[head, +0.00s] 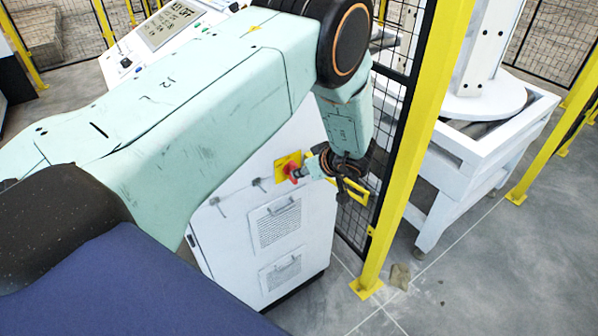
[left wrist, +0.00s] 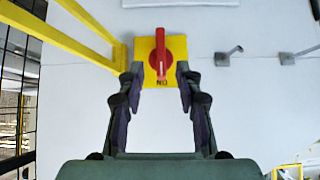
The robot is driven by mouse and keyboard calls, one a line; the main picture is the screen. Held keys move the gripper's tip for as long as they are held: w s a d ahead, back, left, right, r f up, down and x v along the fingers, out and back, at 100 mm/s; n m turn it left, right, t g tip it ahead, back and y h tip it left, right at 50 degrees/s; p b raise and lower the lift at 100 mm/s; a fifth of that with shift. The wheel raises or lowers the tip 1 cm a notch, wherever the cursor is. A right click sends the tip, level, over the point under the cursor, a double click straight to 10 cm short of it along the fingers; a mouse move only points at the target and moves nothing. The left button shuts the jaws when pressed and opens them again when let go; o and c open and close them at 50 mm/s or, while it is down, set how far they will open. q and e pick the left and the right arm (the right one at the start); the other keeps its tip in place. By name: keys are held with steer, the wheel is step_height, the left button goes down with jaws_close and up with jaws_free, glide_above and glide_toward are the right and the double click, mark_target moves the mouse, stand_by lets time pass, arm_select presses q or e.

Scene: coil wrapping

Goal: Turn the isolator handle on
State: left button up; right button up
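The isolator handle (head: 291,170) is red and sits on a yellow plate (head: 283,163) on the side of a white cabinet. In the left wrist view the red handle (left wrist: 160,52) stands vertical in the picture on its yellow plate (left wrist: 174,46). An upside-down "ON" label shows at the handle's lower end. My left gripper (head: 318,166) is close in front of the handle in the head view. In the left wrist view the left gripper (left wrist: 158,76) is open, its fingers apart on either side of the handle with gaps between. My right gripper is not in view.
The white cabinet (head: 240,240) has vents and small grey levers (head: 258,184). A control panel (head: 165,30) is at the top. A yellow fence post (head: 410,140) with black mesh stands right of the gripper. A yellow bar (left wrist: 62,33) lies left of the plate in the wrist view.

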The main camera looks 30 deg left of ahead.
arm_select(q)
steer(key=v, duration=0.7)
stand_by(0.4)
steer(key=s+f+m+t+h+b, duration=0.25)
steer(key=s+f+m+b, duration=0.25)
steer(key=s+f+m, duration=0.6)
steer(key=s+d+f+g+h+b, duration=0.2)
steer(key=s+f, duration=0.4)
steer(key=s, duration=0.3)
steer(key=s+d+f+m+g+h+b, duration=0.1)
steer(key=s+f+g+h+b, duration=0.1)
steer(key=s+f+b, duration=0.2)
steer(key=s+d+f+m+g+h+b, duration=0.1)
steer(key=s+f+b, duration=0.3)
steer(key=s+f, duration=0.4)
steer(key=s+d+g+h, duration=0.1)
steer(key=s, duration=0.4)
steer(key=shift+s+d+f, duration=0.25)
steer(key=shift+s+d, duration=0.05)
steer(key=shift+s, duration=0.05)
